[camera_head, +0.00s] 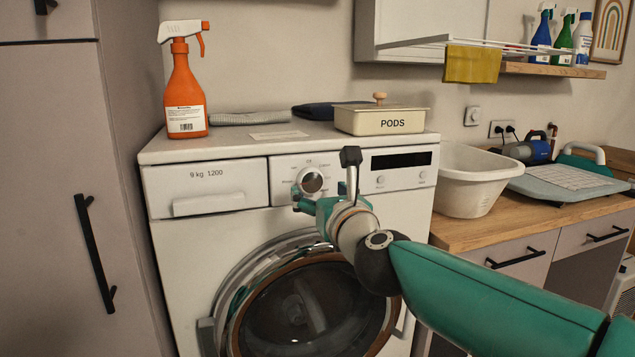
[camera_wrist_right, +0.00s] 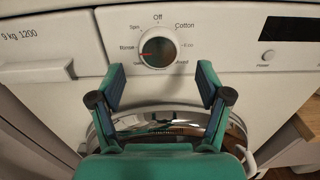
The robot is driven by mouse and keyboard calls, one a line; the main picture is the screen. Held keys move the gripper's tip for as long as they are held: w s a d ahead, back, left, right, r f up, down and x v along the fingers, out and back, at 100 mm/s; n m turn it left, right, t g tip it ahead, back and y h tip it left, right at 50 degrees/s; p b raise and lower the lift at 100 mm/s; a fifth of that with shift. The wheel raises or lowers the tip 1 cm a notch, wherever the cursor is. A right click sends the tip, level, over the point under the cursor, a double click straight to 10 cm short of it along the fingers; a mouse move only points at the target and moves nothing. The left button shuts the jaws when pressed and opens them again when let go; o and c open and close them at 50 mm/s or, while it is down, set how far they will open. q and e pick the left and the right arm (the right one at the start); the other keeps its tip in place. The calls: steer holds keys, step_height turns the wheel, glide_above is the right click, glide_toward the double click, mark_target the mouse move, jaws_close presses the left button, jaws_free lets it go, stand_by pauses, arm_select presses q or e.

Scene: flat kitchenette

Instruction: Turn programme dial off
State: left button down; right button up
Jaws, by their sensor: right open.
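The programme dial (camera_head: 312,181) is a round knob on the washing machine's front panel (camera_head: 229,187). In the right wrist view the dial (camera_wrist_right: 158,47) has a red mark pointing left, close to the Rinse label. The Off label (camera_wrist_right: 158,17) is at the top of the dial. My right gripper (camera_head: 304,200) is in front of the panel, by the dial. In the right wrist view its two fingers (camera_wrist_right: 159,78) are spread wide, just below the dial's left and right sides, with nothing between them. My left gripper is not in view.
An orange spray bottle (camera_head: 185,92), folded grey cloth (camera_head: 249,118) and PODS box (camera_head: 381,121) stand on the machine top. The round door (camera_head: 298,305) is below the dial. A white basin (camera_head: 472,190) stands on the counter at right. A tall cabinet (camera_head: 55,190) is at left.

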mark_target(313, 185)
steer(key=shift+p+x, duration=0.45)
steer(key=shift+x, duration=1.55)
steer(key=shift+c, duration=0.3)
steer(key=c, duration=1.1)
